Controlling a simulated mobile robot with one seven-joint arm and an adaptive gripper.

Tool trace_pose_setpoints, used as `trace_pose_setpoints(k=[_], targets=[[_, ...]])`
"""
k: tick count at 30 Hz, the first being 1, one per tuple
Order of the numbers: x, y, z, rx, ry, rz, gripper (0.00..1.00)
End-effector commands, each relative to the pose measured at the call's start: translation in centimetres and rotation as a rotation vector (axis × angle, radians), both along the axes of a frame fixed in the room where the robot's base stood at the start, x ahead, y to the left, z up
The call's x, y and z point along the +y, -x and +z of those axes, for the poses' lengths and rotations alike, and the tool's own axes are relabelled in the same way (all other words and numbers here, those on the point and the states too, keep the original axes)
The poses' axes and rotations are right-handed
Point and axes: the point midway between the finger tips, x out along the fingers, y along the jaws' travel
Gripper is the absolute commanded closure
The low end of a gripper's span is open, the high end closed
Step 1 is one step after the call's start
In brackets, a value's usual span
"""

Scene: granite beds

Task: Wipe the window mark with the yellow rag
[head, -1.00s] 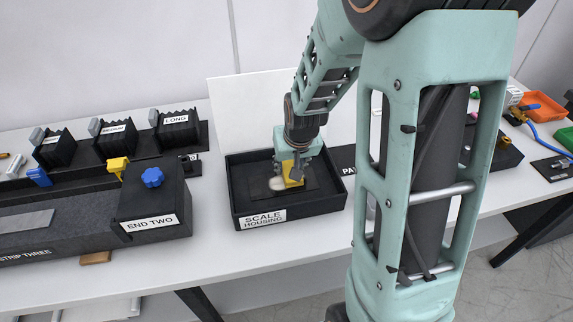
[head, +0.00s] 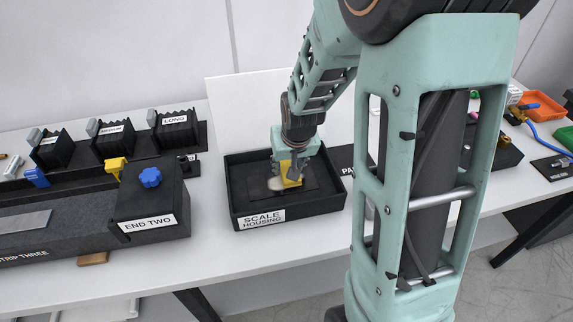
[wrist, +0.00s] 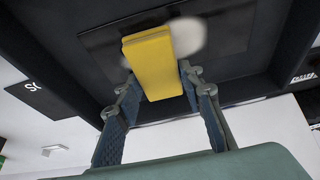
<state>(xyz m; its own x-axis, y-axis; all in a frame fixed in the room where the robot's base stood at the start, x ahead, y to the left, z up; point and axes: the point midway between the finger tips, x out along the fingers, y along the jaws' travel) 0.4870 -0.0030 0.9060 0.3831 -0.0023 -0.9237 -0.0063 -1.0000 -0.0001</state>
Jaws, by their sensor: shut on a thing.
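The yellow rag (head: 289,173) is a small yellow block, held in my gripper (head: 292,166). In the wrist view the rag (wrist: 154,62) sits between the two fingers (wrist: 160,80), which are closed on it. The window mark (head: 275,184) is a pale whitish smudge on a dark flat panel (head: 306,184) inside the black scale housing (head: 238,200). In the wrist view the mark (wrist: 189,38) shows beside the rag's far end, and the rag hides part of it. The rag is low over the panel; I cannot tell whether it touches.
The scale housing's raised walls surround my gripper. The END TWO block (head: 150,215) with a blue knob stands to the left. A white upright panel (head: 250,110) is behind the housing. The bare white table (head: 270,248) is clear in front. My arm hides part of the right side.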

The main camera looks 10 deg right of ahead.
Motion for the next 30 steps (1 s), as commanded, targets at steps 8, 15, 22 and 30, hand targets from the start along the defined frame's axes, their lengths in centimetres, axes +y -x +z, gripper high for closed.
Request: trace_pose_setpoints(k=[8,15,22,30], targets=[[2.1,0.1,0.0,0.002,-0.001,0.008,0.84],[2.1,0.0,0.1,0.000,-0.002,0.006,0.84],[2.0,0.0,0.9,-0.002,-0.002,0.006,0.84],[2.0,0.0,2.1,-0.001,-0.001,0.006,0.84]])
